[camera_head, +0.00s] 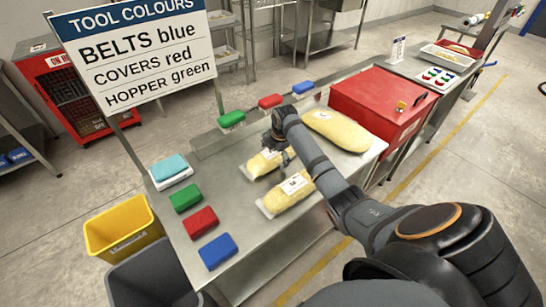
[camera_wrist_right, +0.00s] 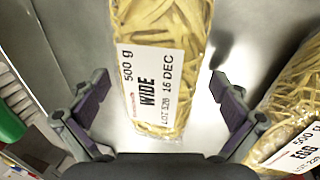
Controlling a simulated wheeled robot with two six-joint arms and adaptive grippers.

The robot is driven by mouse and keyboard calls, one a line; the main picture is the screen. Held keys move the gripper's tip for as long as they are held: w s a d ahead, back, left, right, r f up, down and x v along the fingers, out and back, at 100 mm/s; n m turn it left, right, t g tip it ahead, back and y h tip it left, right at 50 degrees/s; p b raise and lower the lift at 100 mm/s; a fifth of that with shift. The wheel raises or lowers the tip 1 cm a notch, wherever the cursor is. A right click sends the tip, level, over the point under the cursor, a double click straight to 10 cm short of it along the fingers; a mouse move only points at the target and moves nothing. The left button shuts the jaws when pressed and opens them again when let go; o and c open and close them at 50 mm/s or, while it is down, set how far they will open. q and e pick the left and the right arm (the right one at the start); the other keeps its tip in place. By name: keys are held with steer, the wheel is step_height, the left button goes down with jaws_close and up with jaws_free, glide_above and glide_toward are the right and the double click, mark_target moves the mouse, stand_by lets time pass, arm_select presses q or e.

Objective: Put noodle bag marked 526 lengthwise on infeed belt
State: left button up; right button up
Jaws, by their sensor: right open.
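A clear bag of flat yellow noodles (camera_head: 264,163) lies on the steel table. In the right wrist view its white label (camera_wrist_right: 152,90) reads "500 g WIDE", "16 DEC" and a lot number that looks like 526. My right gripper (camera_head: 284,150) is over this bag; in the wrist view the open fingers (camera_wrist_right: 160,95) stand either side of its labelled end, with visible gaps. A second noodle bag (camera_head: 287,194) lies nearer; its label (camera_wrist_right: 292,150) reads "EGG", with its lot number partly cut off. I cannot clearly pick out the infeed belt. My left gripper is not in view.
A large yellow bag (camera_head: 338,130) lies before the red cover box (camera_head: 385,102).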

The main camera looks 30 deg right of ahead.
steer(key=c, duration=1.6)
steer(key=shift+o, duration=0.2)
steer(key=shift+r, duration=0.1)
steer(key=shift+r, duration=0.15)
step_height(320, 180, up, 2)
steer(key=shift+w+r+b, duration=0.1)
steer(key=shift+w+b, duration=0.05)
steer(key=shift+b, duration=0.25)
steer(key=s+d+r+b, duration=0.1)
steer(key=s+d+r, duration=0.4)
steer(key=s+r, duration=0.5)
steer(key=shift+s+d+r+b, duration=0.2)
steer(key=shift+s+b, duration=0.2)
steer(key=shift+s, duration=1.2)
